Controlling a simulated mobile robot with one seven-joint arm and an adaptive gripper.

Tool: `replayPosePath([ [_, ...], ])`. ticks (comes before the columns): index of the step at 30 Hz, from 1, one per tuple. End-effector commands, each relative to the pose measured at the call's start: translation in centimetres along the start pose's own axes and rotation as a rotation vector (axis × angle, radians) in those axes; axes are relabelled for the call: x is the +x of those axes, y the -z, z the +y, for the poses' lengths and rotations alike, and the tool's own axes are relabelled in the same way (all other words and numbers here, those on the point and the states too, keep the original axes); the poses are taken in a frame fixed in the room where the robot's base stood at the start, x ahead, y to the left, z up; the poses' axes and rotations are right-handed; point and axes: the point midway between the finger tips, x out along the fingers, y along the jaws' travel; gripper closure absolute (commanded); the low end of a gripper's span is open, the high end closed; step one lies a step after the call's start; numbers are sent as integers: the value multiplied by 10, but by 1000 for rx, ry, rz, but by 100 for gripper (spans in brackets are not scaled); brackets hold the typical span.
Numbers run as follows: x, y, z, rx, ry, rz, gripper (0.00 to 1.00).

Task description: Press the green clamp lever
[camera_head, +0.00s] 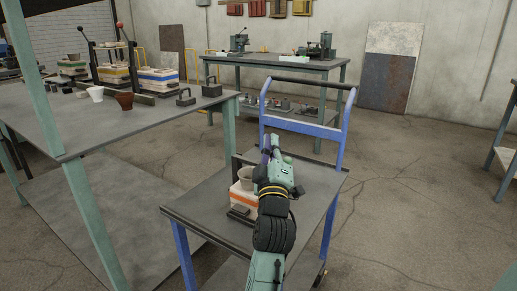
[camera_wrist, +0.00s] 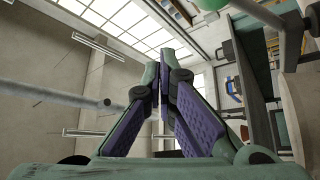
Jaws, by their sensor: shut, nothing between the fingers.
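My gripper (camera_head: 269,143) is over the blue-handled cart, beside a white mould box with an orange stripe (camera_head: 241,199). In the wrist view its two purple-padded fingers (camera_wrist: 160,82) meet at the tips with nothing between them. A rounded green knob (camera_wrist: 211,4) shows at the top edge of the wrist view, apart from the fingertips. It may belong to the green clamp lever, but most of it is cut off. I cannot make out a green lever in the head view, where my arm covers part of the cart top.
The cart (camera_head: 318,178) has bare top at right and a raised push handle (camera_head: 300,82) behind. The left workbench (camera_head: 150,118) holds several moulds, cups (camera_head: 125,101) and weights (camera_head: 186,97).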

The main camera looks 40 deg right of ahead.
Motion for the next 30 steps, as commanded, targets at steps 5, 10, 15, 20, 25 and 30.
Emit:
replayPosePath([
  [5, -14, -20, -11, -3, 2, -1, 100],
  [10, -22, -30, -17, -4, 3, 0, 100],
  [15, -26, -35, -20, -3, 3, 1, 100],
  [20, -27, -37, -22, -4, 4, -1, 100],
  [25, -28, -39, -22, -4, 5, -3, 100],
  [30, -28, -40, -22, -5, 6, -5, 100],
])
